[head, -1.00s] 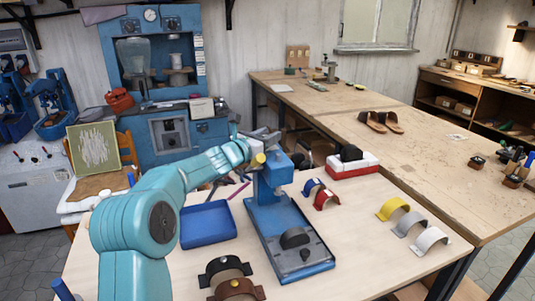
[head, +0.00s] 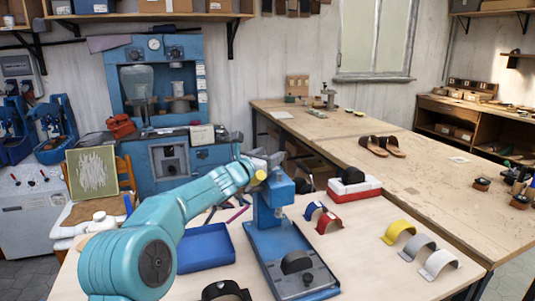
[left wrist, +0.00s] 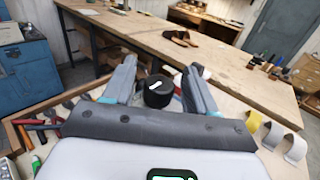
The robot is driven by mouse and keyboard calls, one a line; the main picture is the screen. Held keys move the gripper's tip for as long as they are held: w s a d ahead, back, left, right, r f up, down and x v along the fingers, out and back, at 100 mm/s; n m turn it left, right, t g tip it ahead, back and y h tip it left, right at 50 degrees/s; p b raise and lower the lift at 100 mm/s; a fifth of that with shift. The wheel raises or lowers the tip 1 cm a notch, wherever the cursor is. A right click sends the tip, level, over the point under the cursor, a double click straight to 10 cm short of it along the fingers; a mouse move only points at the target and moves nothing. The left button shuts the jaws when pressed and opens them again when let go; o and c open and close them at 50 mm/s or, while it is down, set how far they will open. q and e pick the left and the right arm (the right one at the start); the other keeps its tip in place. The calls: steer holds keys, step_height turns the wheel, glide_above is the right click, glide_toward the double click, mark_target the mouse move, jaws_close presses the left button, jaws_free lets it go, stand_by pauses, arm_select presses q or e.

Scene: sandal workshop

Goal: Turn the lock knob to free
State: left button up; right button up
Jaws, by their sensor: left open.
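The lock knob (left wrist: 158,92), round and black with a white mark on its face, shows in the left wrist view, between and beyond my left gripper's fingers. My left gripper (left wrist: 160,72) is open, with one grey finger on each side of the knob in that view. I cannot tell whether either finger touches it. In the head view my left gripper (head: 266,160) is at the top of the blue press (head: 268,212), where the arm and fingers partly cover the press head. The knob is not clear in the head view. My right gripper is out of view.
A blue tray (head: 206,250) lies left of the press. Blue and red curved pieces (head: 327,221), a red and white block (head: 356,190) and yellow, grey and white arches (head: 399,231) stand to the right.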

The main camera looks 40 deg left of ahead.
arm_select(q)
step_height(320, 180, up, 20)
steer(key=p, duration=1.3)
steer(key=shift+p, duration=0.4)
